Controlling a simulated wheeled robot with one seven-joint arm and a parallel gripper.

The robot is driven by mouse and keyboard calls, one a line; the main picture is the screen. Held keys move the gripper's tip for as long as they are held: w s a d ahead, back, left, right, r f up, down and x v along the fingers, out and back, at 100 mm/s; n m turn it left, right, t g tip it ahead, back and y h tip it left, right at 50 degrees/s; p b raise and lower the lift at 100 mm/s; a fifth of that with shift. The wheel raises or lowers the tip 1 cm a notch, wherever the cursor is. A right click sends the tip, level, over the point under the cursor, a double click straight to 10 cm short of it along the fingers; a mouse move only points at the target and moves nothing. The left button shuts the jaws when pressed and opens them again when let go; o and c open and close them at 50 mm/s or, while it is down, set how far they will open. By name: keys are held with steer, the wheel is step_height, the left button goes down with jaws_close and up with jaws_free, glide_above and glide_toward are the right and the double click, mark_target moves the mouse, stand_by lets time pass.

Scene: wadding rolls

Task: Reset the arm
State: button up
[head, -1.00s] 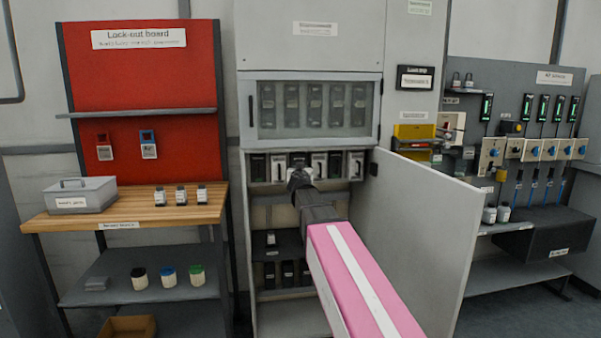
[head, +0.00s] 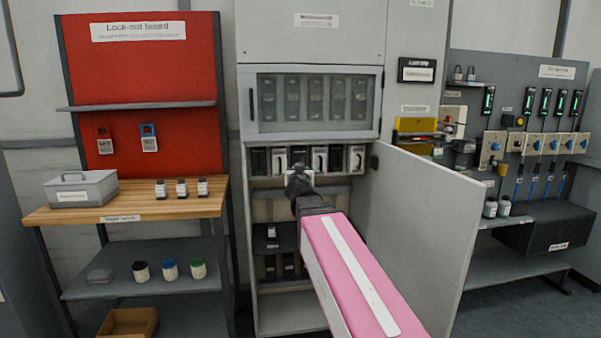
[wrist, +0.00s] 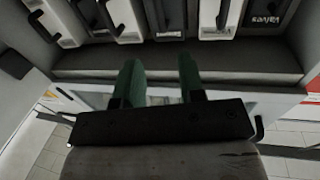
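My pink-and-white arm (head: 345,265) reaches into the open grey cabinet. At its far end, my gripper (wrist: 161,68) is at the row of switch units (head: 320,158) in the upper part of the opening. In the wrist view its two green fingers stand apart with nothing between them. Their tips are close to the ledge below the units (wrist: 215,18). In the head view the fingers are hidden behind the wrist, so I cannot tell from there whether they touch anything.
The cabinet's door (head: 420,230) stands open to the right of my arm. A wooden bench (head: 130,208) with a grey box (head: 80,189) and the red lock-out board (head: 140,65) are at left. A dark panel with gauges and a shelf (head: 520,110) is at right.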

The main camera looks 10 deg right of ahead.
steer(key=s+d+f+g, duration=0.2)
steer(key=s+f+g, duration=0.1)
steer(key=f, duration=0.6)
steer(key=s+d+f+g+h, duration=0.1)
steer(key=s+d+f+g, duration=0.2)
steer(key=f, duration=0.6)
steer(key=s+d+f+g, duration=0.1)
steer(key=s+f+g, duration=0.25)
steer(key=f, duration=0.55)
steer(key=s+a+f+n+g+y, duration=0.2)
steer(key=s+a+f+g+y, duration=0.2)
steer(key=s+f+g, duration=0.4)
steer(key=s+f, duration=0.5)
steer(key=f, duration=0.2)
steer(key=shift+s, duration=0.3)
